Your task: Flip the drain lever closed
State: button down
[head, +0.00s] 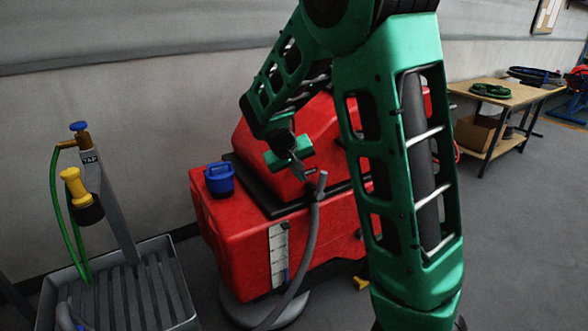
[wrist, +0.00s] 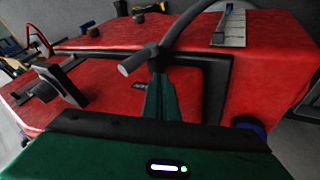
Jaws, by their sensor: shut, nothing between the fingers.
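The red scrubber tank (head: 330,245) stands by the wall, and it fills much of the wrist view (wrist: 110,50). A grey drain hose (head: 305,245) runs up its front to a light grey end (head: 322,181); that end shows just beyond my fingers in the wrist view (wrist: 134,63). My gripper (head: 299,172) is shut and empty, close to the hose end and its dark collar (wrist: 157,54). I cannot tell whether they touch. A black bar with a grey block (wrist: 62,84) sits left on the tank in the wrist view. I cannot tell which part is the drain lever.
A blue-capped opening (head: 219,178) is on the tank's left top. A white level strip (head: 278,255) is on its front. A grey sink with a tap post (head: 108,200) stands at the left. A wooden workbench (head: 500,95) is at the back right, with open floor before it.

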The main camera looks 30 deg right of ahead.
aim_at(321, 184)
jog(key=shift+s+d+f, duration=0.1)
jog(key=shift+d+f, duration=0.25)
jog(key=shift+d, duration=0.45)
jog(key=shift+w+d+f, duration=0.1)
jog(key=shift+d+f, duration=0.2)
jog(key=shift+d, duration=0.45)
jog(key=shift+s+d+f, duration=0.1)
jog(key=shift+d+f, duration=0.25)
jog(key=shift+d, duration=0.45)
jog(key=shift+a, duration=0.1)
